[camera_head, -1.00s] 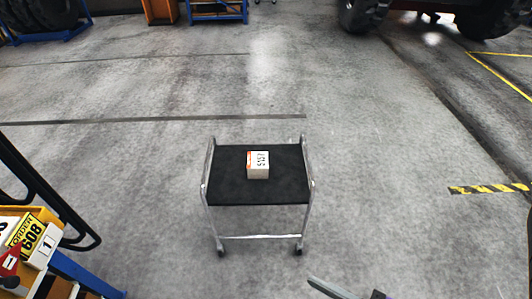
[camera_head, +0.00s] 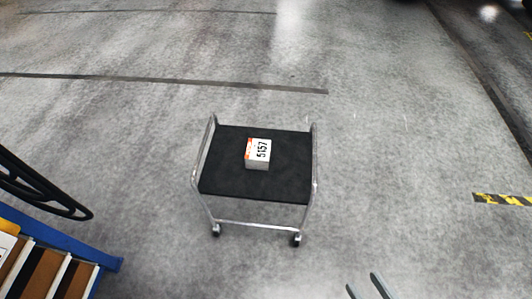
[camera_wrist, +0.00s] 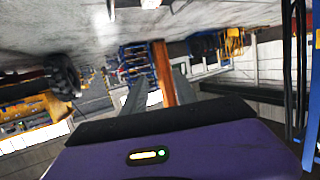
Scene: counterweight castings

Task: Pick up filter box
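The filter box (camera_head: 257,153), a small white box with an orange edge and the number 5157, sits upright on the black top of a small metal cart (camera_head: 225,181) in the head view. My gripper (camera_head: 369,283) shows at the bottom edge, right of and nearer than the cart. Its two fingers stand apart with nothing between them. In the wrist view, the fingers (camera_wrist: 158,88) are also spread and empty, pointing at the far side of the hall; the box is not in that view.
A blue-framed rack (camera_head: 100,258) with boxes and a black handle (camera_head: 45,190) stands at the lower left. Yellow-black floor tape (camera_head: 503,199) lies at the right. The floor around the cart is clear. The wrist view shows distant shelving and a large tyre (camera_wrist: 62,76).

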